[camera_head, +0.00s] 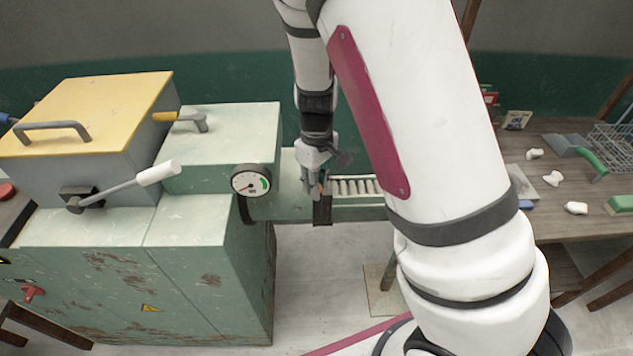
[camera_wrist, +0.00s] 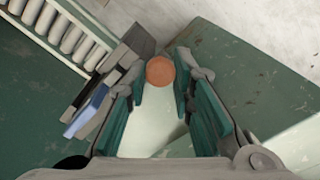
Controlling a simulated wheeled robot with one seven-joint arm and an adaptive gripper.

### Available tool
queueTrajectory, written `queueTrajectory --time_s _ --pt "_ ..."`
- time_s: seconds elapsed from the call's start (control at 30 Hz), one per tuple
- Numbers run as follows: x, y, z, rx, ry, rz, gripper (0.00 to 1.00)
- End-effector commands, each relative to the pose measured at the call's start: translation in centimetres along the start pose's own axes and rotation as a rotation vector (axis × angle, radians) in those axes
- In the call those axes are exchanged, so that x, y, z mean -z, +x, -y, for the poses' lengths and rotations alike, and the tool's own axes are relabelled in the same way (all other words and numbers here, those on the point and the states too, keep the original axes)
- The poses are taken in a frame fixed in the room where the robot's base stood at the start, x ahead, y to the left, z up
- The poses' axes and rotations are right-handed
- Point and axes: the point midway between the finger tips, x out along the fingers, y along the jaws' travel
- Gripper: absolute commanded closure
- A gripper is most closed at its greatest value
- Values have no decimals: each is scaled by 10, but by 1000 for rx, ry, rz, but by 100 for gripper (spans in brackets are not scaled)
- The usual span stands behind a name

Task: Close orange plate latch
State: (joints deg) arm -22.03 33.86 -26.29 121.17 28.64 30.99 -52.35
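In the wrist view, my gripper (camera_wrist: 161,78) has its two teal-padded fingers spread apart. In the head view, my gripper (camera_head: 318,190) points down at the machine's right end, beside a dark hanging plate (camera_head: 322,211); a tiny orange spot shows by the fingers.
A green machine (camera_head: 200,228) with a yellow lid (camera_head: 90,100), white-gripped lever (camera_head: 157,174) and gauge (camera_head: 251,181) stands left. A roller conveyor (camera_head: 355,187) runs right from it. A wooden table (camera_head: 550,222) with loose items is at right. My arm hides part of the middle.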

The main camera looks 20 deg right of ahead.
Motion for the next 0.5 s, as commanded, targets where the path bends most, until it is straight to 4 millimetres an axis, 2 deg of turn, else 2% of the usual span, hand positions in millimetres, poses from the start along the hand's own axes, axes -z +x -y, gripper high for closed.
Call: queueTrajectory --time_s 0.27,0.5 --pt "0 0 0 2 -16 -1 100" --pt "-4 0 -6 1 -117 -2 100"
